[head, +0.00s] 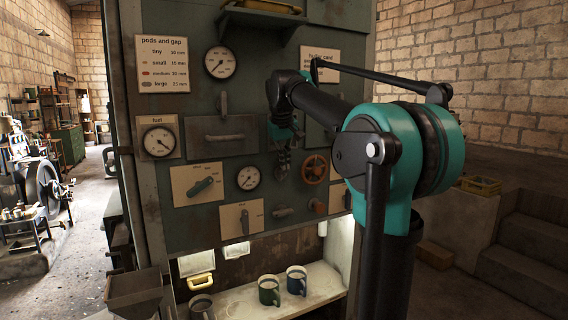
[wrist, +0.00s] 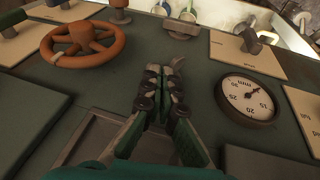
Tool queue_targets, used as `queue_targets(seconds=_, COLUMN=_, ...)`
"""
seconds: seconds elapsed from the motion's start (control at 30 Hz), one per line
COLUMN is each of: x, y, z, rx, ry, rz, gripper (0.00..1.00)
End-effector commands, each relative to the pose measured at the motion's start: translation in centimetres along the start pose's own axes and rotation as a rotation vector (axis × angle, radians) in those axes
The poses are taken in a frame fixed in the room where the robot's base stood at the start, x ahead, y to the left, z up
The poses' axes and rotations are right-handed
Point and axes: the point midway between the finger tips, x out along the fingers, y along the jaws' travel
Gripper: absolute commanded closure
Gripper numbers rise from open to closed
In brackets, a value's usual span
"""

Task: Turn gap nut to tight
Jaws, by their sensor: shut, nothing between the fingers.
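My gripper (head: 283,168) is in front of the dark green panel (head: 226,100), between the small dial and the orange handwheel. In the wrist view my gripper (wrist: 174,70) is shut and empty, its fingers together over bare panel. No readable label marks the gap nut. An orange-brown knob (head: 318,206) sits below the handwheel (head: 315,168); the knob (wrist: 56,3) is cut by the top edge of the wrist view. The handwheel (wrist: 83,43) is left of my fingers there, apart from them. The mm dial (wrist: 248,97) is right of them.
A grey metal handle (head: 283,212) is below my gripper. Plates with levers (head: 198,183) (head: 242,219) are to the left. A "pods and gap" sign (head: 164,63) hangs at upper left. Mugs (head: 269,290) (head: 296,280) stand on the lit shelf (head: 322,285) below.

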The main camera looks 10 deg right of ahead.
Motion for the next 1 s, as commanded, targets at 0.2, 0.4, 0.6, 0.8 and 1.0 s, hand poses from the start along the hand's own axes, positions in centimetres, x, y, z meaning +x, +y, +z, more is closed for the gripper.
queue_targets(seconds=0.2, x=0.0, y=0.2, z=0.0, rx=0.012, ry=-0.003, rz=-0.033, gripper=1.00)
queue_targets(seconds=0.4, x=0.1, y=0.4, z=0.0, rx=0.025, ry=-0.007, rz=-0.071, gripper=1.00)
queue_targets(seconds=0.6, x=0.1, y=0.7, z=0.0, rx=0.043, ry=-0.011, rz=-0.123, gripper=1.00)
queue_targets(seconds=0.8, x=0.4, y=1.3, z=0.0, rx=0.078, ry=-0.020, rz=-0.229, gripper=1.00)
queue_targets(seconds=1.0, x=0.8, y=2.1, z=0.0, rx=0.129, ry=-0.034, rz=-0.384, gripper=1.00)
